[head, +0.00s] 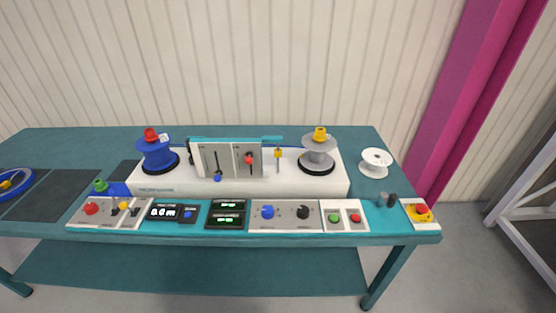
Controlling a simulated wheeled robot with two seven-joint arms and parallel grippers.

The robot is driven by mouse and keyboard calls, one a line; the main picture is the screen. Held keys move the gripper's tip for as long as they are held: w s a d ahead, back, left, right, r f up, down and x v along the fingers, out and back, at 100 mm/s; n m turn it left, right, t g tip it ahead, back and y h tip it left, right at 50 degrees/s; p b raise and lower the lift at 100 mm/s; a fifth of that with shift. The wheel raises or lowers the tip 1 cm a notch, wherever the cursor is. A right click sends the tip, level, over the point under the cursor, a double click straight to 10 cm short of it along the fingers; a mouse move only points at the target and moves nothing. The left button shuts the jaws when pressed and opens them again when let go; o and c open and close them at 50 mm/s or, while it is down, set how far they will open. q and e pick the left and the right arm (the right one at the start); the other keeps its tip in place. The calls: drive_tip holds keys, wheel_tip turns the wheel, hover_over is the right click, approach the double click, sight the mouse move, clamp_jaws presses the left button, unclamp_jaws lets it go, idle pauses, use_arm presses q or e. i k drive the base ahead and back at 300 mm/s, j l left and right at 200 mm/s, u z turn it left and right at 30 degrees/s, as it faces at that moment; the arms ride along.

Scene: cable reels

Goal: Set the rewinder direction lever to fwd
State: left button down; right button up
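The white rewinder (300,184) stands on the teal bench, with a blue reel (157,155) on its left and a grey reel (318,152) on its right. Its upright grey panel (230,160) has two slots. A lever with a blue knob (217,178) sits low in the left slot; a lever with a red knob (248,160) sits higher in the right one. Labels are too small to read, so I cannot tell which is the direction lever or its setting. Neither of my grippers is in view.
Along the front edge are a left switch panel (104,217), small displays (226,214), a knob panel (285,227) and a green-and-red button box (343,218). A white spool (376,162) and a red-and-yellow stop button (422,213) are at the right. A dark mat (54,196) lies left.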

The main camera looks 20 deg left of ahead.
sight(123, 205)
drive_tip(key=u, duration=1.55)
